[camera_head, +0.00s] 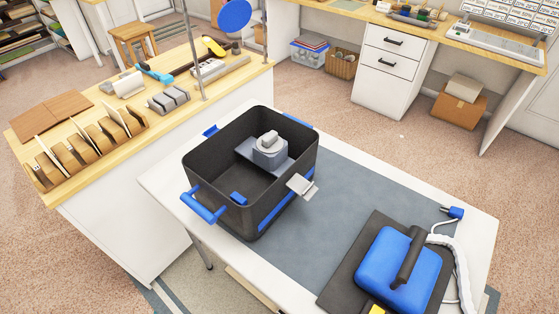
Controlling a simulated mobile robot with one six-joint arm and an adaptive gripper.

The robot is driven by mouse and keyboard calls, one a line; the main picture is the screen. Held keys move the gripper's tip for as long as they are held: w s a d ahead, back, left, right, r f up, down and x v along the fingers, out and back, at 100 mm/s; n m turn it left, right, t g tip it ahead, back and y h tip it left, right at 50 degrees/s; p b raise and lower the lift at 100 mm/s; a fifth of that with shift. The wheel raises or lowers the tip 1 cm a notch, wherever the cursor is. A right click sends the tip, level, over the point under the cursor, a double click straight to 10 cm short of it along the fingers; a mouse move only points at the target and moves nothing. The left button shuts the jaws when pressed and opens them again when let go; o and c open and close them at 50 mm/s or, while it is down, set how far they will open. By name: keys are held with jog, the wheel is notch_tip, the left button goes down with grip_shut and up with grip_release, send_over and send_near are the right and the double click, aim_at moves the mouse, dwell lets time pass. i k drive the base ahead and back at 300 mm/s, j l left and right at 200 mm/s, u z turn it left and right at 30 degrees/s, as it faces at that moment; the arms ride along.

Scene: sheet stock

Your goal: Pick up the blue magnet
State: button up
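I cannot be sure which blue thing is the magnet. A large blue block (398,262) with a black handle on top sits on a dark plate (345,285) at the front right of the near table. A small blue piece (239,198) lies inside the black open box (212,178), near its front wall. My gripper is not in view.
The box has blue handles and holds a grey device (270,152). A pale hose (462,270) and blue plug (456,212) lie right of the block. The grey mat (375,190) between box and block is clear. A wooden bench (170,125) with tools stands behind left.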

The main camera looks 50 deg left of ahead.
aim_at(236, 198)
jog(key=j+z, duration=0.1)
jog(key=j, duration=0.3)
jog(key=k+j, duration=0.15)
jog(key=j, duration=0.25)
jog(key=k+j+z, duration=0.15)
jog(key=j, duration=0.25)
jog(key=j+z, duration=0.1)
jog(key=j, duration=0.3)
jog(key=k+j, duration=0.15)
jog(key=j, duration=0.25)
jog(key=k+j+z, duration=0.15)
jog(key=j, duration=0.2)
jog(key=k+j, duration=0.15)
jog(key=j, duration=0.25)
jog(key=k+j, duration=0.1)
jog(key=j, duration=0.25)
jog(key=k+j, duration=0.15)
jog(key=j, duration=0.25)
jog(key=l+u, duration=0.2)
jog(key=u, duration=0.25)
jog(key=l+u, duration=0.25)
jog(key=u, duration=0.15)
